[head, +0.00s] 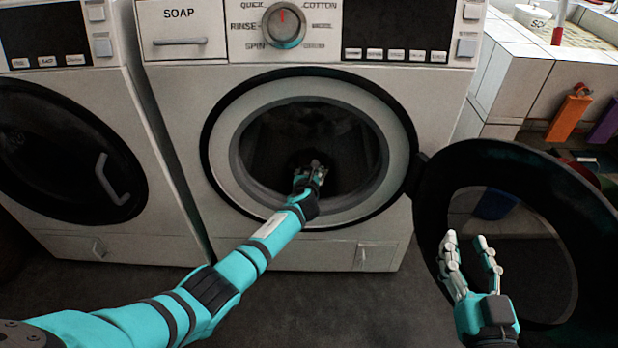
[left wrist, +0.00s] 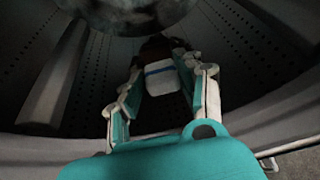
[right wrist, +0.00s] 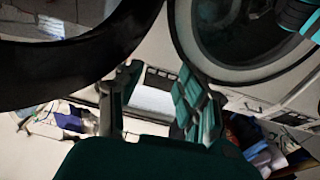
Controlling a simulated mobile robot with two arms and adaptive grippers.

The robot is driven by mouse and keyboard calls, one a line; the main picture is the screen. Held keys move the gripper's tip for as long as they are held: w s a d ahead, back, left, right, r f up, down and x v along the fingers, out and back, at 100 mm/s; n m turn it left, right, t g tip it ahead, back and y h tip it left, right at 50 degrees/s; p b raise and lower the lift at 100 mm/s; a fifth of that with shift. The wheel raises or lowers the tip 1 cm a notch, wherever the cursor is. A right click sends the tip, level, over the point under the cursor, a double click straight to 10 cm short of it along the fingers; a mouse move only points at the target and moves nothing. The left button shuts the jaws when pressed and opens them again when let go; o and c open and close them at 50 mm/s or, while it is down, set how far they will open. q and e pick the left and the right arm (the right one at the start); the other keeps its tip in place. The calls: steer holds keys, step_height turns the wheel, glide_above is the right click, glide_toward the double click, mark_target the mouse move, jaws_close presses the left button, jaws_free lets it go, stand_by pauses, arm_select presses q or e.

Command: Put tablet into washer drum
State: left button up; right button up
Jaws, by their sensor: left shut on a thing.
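The tablet (left wrist: 160,78), white with a blue stripe, shows between my left gripper's fingers in the left wrist view. My left gripper (left wrist: 165,95) is shut on it, inside the dark perforated drum (left wrist: 225,45). In the head view the left gripper (head: 312,172) reaches through the open round door of the middle washer (head: 240,108); the tablet is too small and dark to make out there. My right gripper (head: 470,245) is open and empty, in front of the swung-open washer door (head: 545,180). Its fingers (right wrist: 155,105) are apart in the right wrist view.
The open door blocks the right side. A second washer (head: 70,150) with its door shut stands at the left. A soap drawer (head: 180,30) and knob (head: 284,25) are above the opening. A tiled counter (head: 510,80) is at the right. The floor (head: 300,300) in front is clear.

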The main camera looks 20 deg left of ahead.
arm_select(q)
steer(key=shift+w, duration=0.15)
arm_select(e)
steer(key=shift+r, duration=0.25)
arm_select(q)
steer(key=shift+f, duration=0.1)
arm_select(e)
steer(key=shift+r, duration=0.1)
